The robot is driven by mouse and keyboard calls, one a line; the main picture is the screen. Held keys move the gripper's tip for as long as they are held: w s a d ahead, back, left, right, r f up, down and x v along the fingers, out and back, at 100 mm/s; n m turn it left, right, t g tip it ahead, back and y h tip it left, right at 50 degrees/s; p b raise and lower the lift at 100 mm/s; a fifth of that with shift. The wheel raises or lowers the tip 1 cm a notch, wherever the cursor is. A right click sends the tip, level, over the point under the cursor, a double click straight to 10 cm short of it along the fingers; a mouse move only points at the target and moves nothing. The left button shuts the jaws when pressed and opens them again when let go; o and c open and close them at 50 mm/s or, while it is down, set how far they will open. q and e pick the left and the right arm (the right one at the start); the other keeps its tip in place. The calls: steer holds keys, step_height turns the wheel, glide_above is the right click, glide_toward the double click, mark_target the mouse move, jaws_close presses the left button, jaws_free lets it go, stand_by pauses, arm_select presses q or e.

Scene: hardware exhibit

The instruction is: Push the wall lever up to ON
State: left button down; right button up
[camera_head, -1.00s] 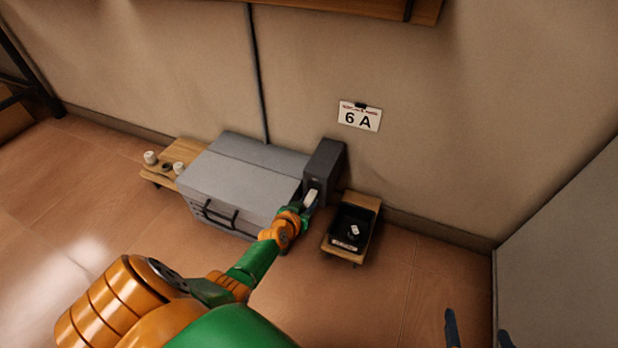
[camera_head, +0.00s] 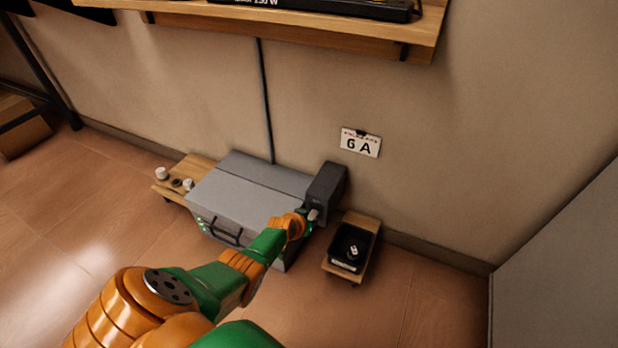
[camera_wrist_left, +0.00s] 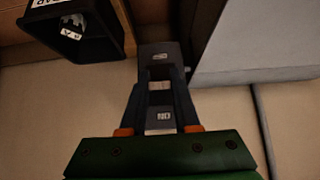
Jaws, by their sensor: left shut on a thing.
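The dark grey lever box (camera_head: 327,184) stands against the wall at the right end of the big grey case. Its pale lever handle (camera_head: 313,215) shows at the tip of my left gripper (camera_head: 307,217). In the left wrist view, which is upside down, the dark fingers of my left gripper (camera_wrist_left: 160,108) are shut on the lever, one finger on each side. An ON label (camera_wrist_left: 164,116) shows between the fingers, and another small label (camera_wrist_left: 160,57) sits farther up the box. The exact lever angle is hard to tell. My right gripper is out of view.
The grey case (camera_head: 255,187) has small green lights (camera_head: 201,223) at its front left. A low stand with a black tray (camera_head: 351,246) is right of the lever box. A wooden shelf (camera_head: 330,38) overhangs above. A 6 A sign (camera_head: 361,143) hangs on the wall.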

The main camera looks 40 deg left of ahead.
arm_select(q)
steer(key=shift+w+r+g+p, duration=0.2)
steer(key=shift+r+g+p, duration=0.1)
steer(key=shift+r+g, duration=0.3)
steer(key=shift+g+h, duration=0.3)
steer(key=shift+g, duration=0.2)
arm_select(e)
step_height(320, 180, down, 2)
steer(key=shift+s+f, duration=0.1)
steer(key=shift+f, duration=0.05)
arm_select(q)
steer(key=shift+w+r, duration=0.1)
steer(key=shift+r, duration=0.05)
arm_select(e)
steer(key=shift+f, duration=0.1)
arm_select(q)
steer(key=c, duration=0.6)
jaws_free()
steer(key=shift+c, duration=0.2)
